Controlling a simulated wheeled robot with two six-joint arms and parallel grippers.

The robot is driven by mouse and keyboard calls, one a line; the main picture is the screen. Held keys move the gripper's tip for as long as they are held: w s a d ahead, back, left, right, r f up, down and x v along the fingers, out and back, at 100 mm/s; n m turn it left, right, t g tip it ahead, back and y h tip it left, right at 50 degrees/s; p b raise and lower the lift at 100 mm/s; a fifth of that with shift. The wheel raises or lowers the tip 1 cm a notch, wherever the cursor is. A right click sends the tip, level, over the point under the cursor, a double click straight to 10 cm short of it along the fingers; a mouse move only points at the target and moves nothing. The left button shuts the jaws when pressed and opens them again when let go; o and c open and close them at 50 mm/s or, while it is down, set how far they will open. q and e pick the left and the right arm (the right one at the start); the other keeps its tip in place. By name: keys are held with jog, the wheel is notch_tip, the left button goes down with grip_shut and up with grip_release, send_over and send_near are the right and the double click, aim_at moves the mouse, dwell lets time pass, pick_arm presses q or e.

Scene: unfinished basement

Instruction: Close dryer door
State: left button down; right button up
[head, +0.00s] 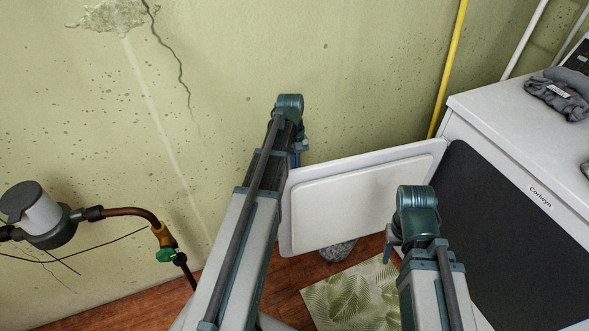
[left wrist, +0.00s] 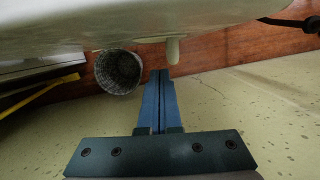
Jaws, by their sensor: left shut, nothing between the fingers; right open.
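The dryer (head: 525,215) stands at the right, with a dark front panel and the name Corlwyn. Its white door (head: 365,190) is open, swung out to the left from the dryer front. My left gripper (head: 297,155) is at the door's far left edge, on the wall side, partly hidden by its own arm. In the left wrist view its blue fingers (left wrist: 156,100) are shut and empty, just below a pale surface that looks like the door (left wrist: 150,20). Contact cannot be told. My right gripper (head: 388,248) is open in front of the door's right part, mostly hidden by its wrist.
A stained green wall (head: 230,60) runs behind, with a yellow pipe (head: 447,70). A leaf-patterned mat (head: 355,295) and a grey round object (head: 337,250) are on the wood floor below the door. A valve pipe (head: 130,213) is at left. Grey cloth (head: 558,92) lies on the dryer.

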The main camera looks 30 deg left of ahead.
aim_at(299, 180)
pick_arm(q)
jog(key=shift+s+d+r, duration=0.15)
jog(key=shift+s+d, duration=0.45)
jog(key=shift+s, duration=0.1)
jog(key=shift+s+d+r, duration=0.1)
jog(key=shift+s+d, duration=0.45)
jog(key=shift+s, duration=0.1)
